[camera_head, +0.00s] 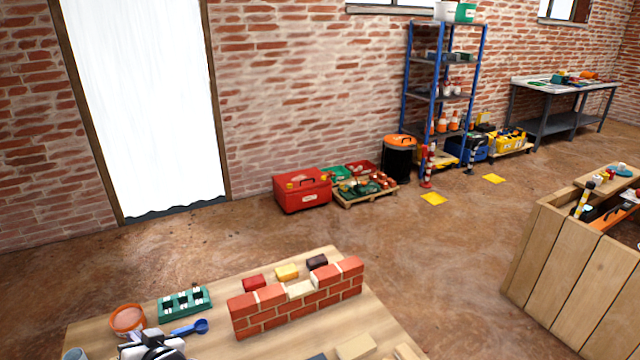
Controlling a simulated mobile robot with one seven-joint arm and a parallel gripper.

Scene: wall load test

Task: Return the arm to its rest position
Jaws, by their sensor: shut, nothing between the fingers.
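My gripper (153,346), white and black, shows at the bottom left edge of the head view, over the near left part of the wooden table (405,335). It is shut and empty; most of my arm is out of frame. A small red brick wall (297,299) stands on the table to the right of it, with a pale block (300,289) in the gap of its top course. Red (254,283), yellow (287,272) and dark (317,262) blocks lie behind the wall.
Close to my gripper are an orange bucket (128,320), a green tray (185,302) and a blue scoop (190,328). Pale blocks (356,347) lie at the front edge. A wooden workbench (555,265) stands right. The floor between is clear.

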